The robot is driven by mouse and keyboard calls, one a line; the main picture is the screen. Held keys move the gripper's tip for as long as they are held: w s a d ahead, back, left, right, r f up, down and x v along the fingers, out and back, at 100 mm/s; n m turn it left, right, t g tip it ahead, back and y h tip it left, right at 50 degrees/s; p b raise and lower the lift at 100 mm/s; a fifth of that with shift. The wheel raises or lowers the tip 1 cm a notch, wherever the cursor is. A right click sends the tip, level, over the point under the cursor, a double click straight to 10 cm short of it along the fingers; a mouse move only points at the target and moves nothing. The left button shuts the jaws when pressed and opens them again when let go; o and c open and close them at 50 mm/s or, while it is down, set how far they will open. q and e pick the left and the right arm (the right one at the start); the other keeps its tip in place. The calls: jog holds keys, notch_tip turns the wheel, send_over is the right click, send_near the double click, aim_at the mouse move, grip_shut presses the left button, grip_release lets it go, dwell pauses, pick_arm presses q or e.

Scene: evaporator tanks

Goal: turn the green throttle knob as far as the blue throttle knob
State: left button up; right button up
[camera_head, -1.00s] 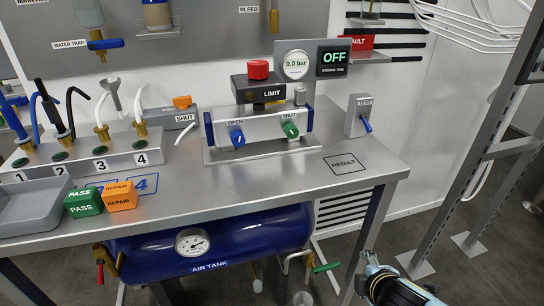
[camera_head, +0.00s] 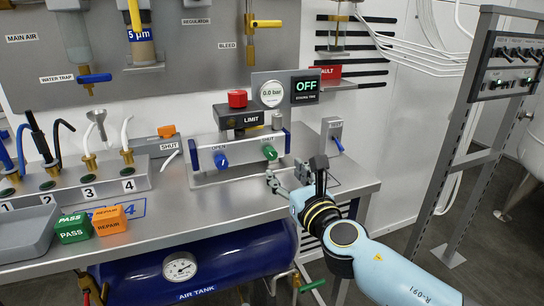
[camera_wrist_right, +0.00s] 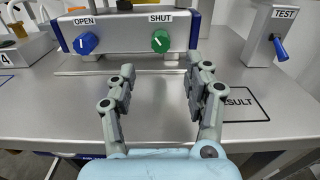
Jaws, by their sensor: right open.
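The green throttle knob (camera_head: 269,152) is on the front of the white block, under the label SHUT; it also shows in the right wrist view (camera_wrist_right: 160,41). The blue throttle knob (camera_head: 220,160) sits left of it under the label OPEN, also in the right wrist view (camera_wrist_right: 85,42). The pointer lines on the two knobs lean differently. My right gripper (camera_head: 273,179) is open and empty, in front of the block; in the wrist view its fingers (camera_wrist_right: 158,80) spread below the green knob, apart from it. My left gripper is not in view.
A red button (camera_head: 237,98) on the LIMIT box and a gauge (camera_head: 271,94) stand above the block. The TEST lever box (camera_head: 332,134) is to the right. PASS (camera_head: 73,227) and REPAIR (camera_head: 109,220) blocks are at left. The bench before the knobs is clear.

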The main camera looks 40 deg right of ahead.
aim_at(272, 157)
jog(key=x, duration=0.9)
jog(key=shift+d, duration=0.1)
grip_shut()
